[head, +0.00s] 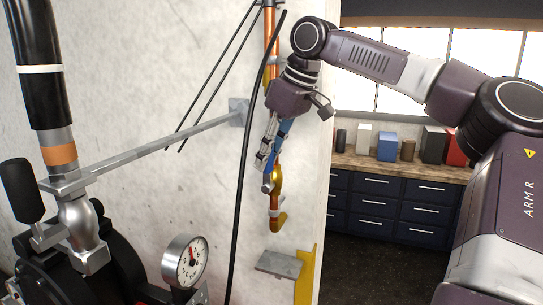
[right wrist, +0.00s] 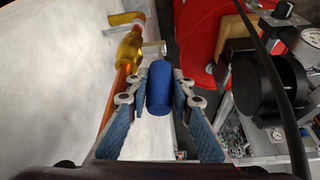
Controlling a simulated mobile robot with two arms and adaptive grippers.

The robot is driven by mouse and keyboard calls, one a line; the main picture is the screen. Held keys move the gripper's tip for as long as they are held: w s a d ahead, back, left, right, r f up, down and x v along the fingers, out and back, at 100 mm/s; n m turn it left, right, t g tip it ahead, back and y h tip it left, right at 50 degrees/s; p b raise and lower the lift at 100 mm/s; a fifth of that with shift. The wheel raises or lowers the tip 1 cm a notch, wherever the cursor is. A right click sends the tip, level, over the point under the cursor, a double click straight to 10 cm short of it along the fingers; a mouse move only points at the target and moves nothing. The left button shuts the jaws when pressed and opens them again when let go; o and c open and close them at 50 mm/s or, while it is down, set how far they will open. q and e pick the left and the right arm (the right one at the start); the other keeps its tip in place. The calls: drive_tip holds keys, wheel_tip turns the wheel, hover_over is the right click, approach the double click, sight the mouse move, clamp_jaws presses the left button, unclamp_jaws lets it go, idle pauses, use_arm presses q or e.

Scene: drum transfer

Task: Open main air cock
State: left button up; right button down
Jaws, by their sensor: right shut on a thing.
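The main air cock has a brass body (head: 276,178) on a copper pipe (head: 274,202) that runs down the pale wall. The brass body also shows in the right wrist view (right wrist: 130,46). Its blue handle (right wrist: 160,90) lies between the fingers of my right gripper (right wrist: 160,88), which are shut on it from both sides. In the head view my right gripper (head: 267,160) hangs downward beside the wall, in front of the pipe, and hides part of the cock. My left gripper is not in view.
A black hose (head: 240,190) hangs just left of my right gripper. A grey bracket (head: 279,264) sticks out below the pipe. A pressure gauge (head: 185,261) and black machinery stand at lower left. A blue drawer cabinet (head: 372,203) stands behind on the right.

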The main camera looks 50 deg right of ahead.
drive_tip(key=shift+w, duration=0.1)
drive_tip(key=shift+f, duration=0.1)
idle(0.3)
drive_tip(key=c, duration=1.7)
unclamp_jaws()
drive_tip(key=shift+a, duration=0.1)
drive_tip(key=shift+v, duration=4.05)
drive_tip(key=shift+w, duration=0.15)
